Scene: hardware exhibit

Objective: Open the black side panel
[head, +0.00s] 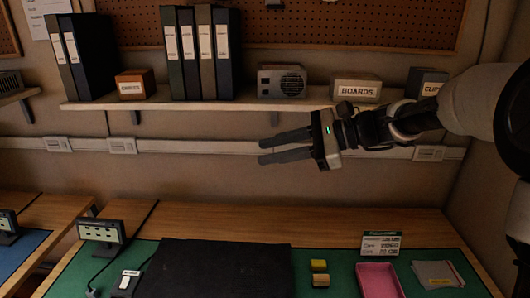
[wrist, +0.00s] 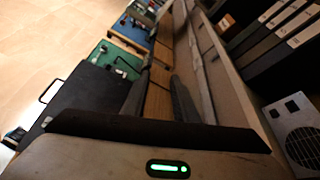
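A large black case (head: 215,270) stands on the green mat at the bottom of the head view, cut off by the frame's lower edge. Its dark top shows; its sides are mostly out of view. In the wrist view a black panel face (wrist: 85,105) shows at the left, with a thin black handle (wrist: 46,92) on its far edge. I cannot tell whether this is the side panel or whether it stands ajar. My gripper (head: 264,151) is open and empty, pointing left in front of the wall, well above the bench. Its two fingers are apart in the wrist view (wrist: 160,76).
A shelf (head: 130,104) with binders, a grey fan unit (head: 282,81) and labelled boxes runs behind my gripper.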

